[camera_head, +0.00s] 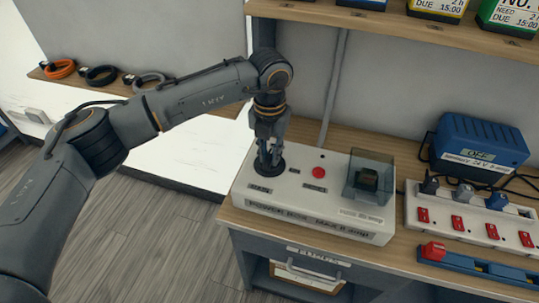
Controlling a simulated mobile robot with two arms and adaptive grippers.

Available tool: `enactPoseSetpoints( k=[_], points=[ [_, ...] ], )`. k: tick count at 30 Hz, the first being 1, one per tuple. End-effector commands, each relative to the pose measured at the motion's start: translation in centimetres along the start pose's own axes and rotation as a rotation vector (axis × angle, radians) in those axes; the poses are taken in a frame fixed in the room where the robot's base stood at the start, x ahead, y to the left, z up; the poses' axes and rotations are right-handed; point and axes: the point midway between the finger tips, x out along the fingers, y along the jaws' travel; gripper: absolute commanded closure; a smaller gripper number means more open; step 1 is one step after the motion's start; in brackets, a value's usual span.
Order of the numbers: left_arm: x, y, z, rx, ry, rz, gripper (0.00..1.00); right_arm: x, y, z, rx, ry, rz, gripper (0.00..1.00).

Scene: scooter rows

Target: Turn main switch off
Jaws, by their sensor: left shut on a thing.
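The main switch (276,169) is a dark round knob on the top left of a white control box (256,197) on the wooden bench. My left gripper (268,163) points straight down over it and is shut on it, its fingers hiding most of the knob. I cannot see which way the knob is turned. A small label lies on the panel in front of the knob, too small to read surely. My right gripper is not in view.
A red button (318,172) and a clear cover (384,160) over a dark block are on the box's right. Farther right stand a blue power unit (478,142), a white strip with red switches (447,219) and a blue rail (480,268). A shelf (380,22) overhangs the back.

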Motion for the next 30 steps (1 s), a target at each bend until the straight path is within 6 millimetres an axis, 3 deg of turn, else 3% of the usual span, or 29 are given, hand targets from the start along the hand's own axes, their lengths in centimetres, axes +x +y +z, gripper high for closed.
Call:
enactPoseSetpoints(
  k=[20, 21, 24, 30],
  points=[
    [-0.28, 0.06, 0.19, -0.062, -0.007, -0.001, 1.00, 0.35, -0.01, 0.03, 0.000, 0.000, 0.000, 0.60],
    [-0.28, 0.06, 0.19, -0.062, -0.007, -0.001, 0.77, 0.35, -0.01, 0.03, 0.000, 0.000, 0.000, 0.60],
    [-0.23, 0.05, 0.15, -0.061, -0.006, -0.001, 0.60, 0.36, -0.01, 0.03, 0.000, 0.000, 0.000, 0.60],
    [-0.12, 0.03, 0.08, -0.060, -0.003, 0.000, 0.60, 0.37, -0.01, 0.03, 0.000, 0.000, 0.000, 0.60]
  ],
)
